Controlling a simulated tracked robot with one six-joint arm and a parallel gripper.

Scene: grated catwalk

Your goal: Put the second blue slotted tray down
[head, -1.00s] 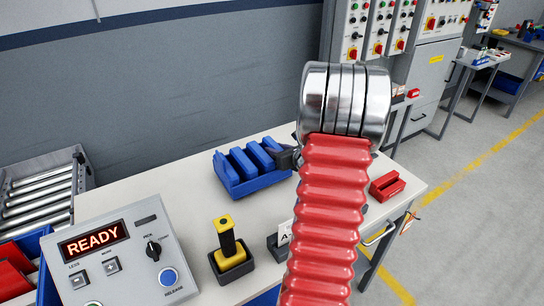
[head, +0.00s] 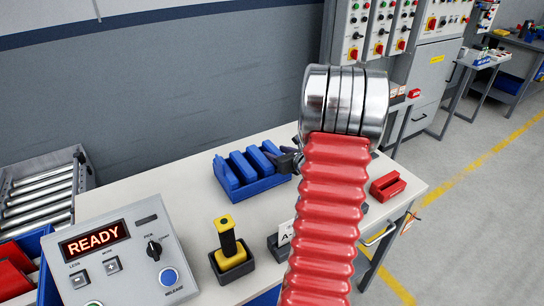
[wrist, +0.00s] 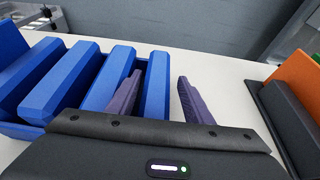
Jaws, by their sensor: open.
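Several blue slotted trays, seen as upright blue slabs, stand side by side in a blue rack (head: 248,190) on the table in the head view. The rightmost blue slab (wrist: 158,88) is between my gripper's two dark fingers in the wrist view. My gripper (wrist: 160,95) is open, with one finger left of this slab and one to its right. A clear gap shows on the right side; whether the left finger touches cannot be told. The slab's lower part is hidden by my gripper body. In the head view my gripper (head: 292,158) is mostly hidden behind my arm.
A red slotted block (head: 387,186) is on the table at right. A yellow-and-black handle in a holder (head: 230,248) and a control box reading READY (head: 125,250) are nearer. An orange piece in a dark holder (wrist: 290,115) is right of my gripper. A wall is behind.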

